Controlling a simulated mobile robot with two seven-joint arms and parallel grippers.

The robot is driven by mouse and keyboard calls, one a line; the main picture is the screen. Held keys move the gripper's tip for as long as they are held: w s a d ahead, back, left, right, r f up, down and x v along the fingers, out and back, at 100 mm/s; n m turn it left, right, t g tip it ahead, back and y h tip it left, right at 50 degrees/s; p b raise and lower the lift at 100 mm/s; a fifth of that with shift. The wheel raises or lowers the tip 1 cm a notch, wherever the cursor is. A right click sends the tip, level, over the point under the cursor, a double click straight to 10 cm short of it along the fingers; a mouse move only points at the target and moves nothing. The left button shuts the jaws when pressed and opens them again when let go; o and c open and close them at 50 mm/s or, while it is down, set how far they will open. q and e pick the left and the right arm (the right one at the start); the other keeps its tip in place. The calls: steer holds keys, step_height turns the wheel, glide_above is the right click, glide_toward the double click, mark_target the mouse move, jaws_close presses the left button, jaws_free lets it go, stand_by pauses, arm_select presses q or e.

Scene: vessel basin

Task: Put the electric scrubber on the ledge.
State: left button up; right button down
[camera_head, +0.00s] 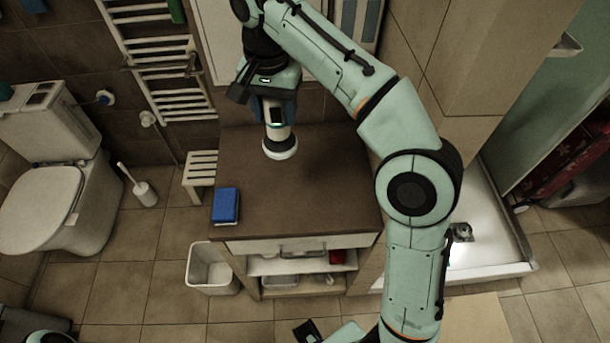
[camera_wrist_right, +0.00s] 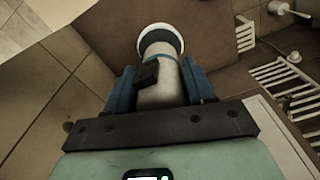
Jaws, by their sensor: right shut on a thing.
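The electric scrubber (camera_head: 278,141) is white with a teal ring and a round, flared brush head. My right gripper (camera_head: 275,108) is shut on its handle, with the head pointing down. The wrist view shows the scrubber (camera_wrist_right: 160,75) between the two blue fingers (camera_wrist_right: 160,90). The brown top (camera_head: 300,190) of the cabinet is the flat, ledge-like surface below; the head is over its back part. I cannot tell whether the head touches it.
A blue sponge-like block (camera_head: 226,205) lies at the top's front left corner. A towel radiator (camera_head: 165,70) hangs on the back wall. A white stool (camera_head: 200,172) and bin (camera_head: 211,270) stand to the left. The top's middle and right are clear.

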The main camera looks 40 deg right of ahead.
mark_target(277, 139)
arm_select(q)
step_height(277, 139, down, 7)
steer(key=s+b, duration=0.2)
steer(key=b, duration=0.4)
steer(key=shift+f+b, duration=0.15)
steer(key=shift+b, duration=0.2)
arm_select(e)
step_height(277, 139, down, 19)
steer(key=shift+f, duration=0.2)
steer(key=shift+s+a, duration=0.1)
steer(key=shift+f, duration=0.2)
steer(key=shift+c, duration=2)
jaws_free()
steer(key=shift+r, duration=0.1)
arm_select(q)
steer(key=r+p, duration=0.3)
steer(key=shift+w+r+p, duration=0.2)
steer(key=shift+p, duration=0.1)
arm_select(e)
steer(key=r, duration=1.2)
steer(key=shift+s+a, duration=0.15)
steer(key=shift+s, duration=0.05)
steer(key=shift+r, duration=0.1)
